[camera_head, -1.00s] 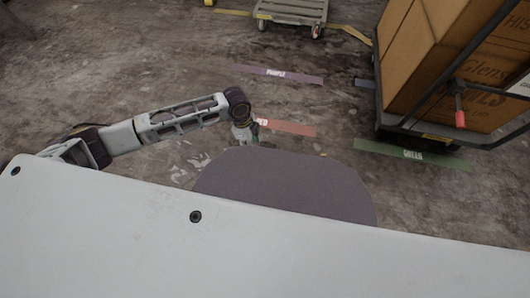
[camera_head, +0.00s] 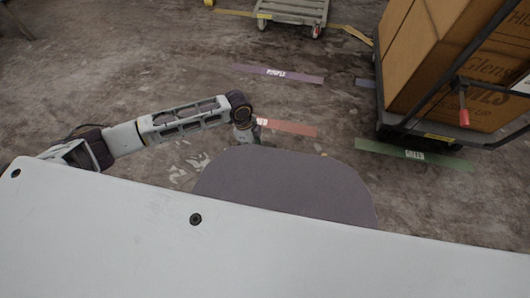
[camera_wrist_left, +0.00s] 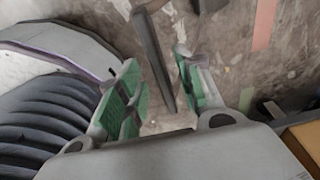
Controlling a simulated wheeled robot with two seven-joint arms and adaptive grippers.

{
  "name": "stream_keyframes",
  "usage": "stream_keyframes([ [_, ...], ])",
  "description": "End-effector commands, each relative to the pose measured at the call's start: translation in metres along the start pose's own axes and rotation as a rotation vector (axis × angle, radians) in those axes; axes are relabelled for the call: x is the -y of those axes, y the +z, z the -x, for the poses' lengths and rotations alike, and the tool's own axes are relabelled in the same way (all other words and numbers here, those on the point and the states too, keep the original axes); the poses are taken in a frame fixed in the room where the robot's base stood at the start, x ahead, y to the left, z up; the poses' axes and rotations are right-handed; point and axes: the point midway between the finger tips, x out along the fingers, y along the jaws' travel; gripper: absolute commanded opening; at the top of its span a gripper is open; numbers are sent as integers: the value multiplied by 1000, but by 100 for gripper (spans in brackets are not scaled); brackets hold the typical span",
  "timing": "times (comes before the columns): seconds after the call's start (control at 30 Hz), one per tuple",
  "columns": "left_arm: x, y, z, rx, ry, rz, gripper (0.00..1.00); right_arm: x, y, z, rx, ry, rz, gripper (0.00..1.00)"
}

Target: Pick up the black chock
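The black chock (camera_wrist_left: 151,48) shows in the left wrist view as a long dark bar on the floor. It runs from the top edge down between the two green-padded fingers of my left gripper (camera_wrist_left: 162,72). The fingers are apart, one on each side of the bar, and I see clear gaps to both. In the head view my left gripper (camera_head: 244,137) points down near the red floor strip, its tips hidden behind my own body. I cannot make out the chock there. My right gripper is not in view.
A platform cart (camera_head: 440,133) loaded with cardboard boxes (camera_head: 430,55) stands at the right. Another low cart (camera_head: 292,10) is at the top. Purple (camera_head: 278,74), red (camera_head: 290,128) and green (camera_head: 412,154) strips mark the floor. The middle floor is clear.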

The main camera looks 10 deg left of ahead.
Motion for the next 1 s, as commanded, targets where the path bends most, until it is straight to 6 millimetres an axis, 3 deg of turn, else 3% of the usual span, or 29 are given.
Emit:
stream_keyframes([
  [0.4,1,1,-26,1,1,0,36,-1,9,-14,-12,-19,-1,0],
  [1.0,1,0,-27,1,0,0,36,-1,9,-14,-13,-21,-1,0],
])
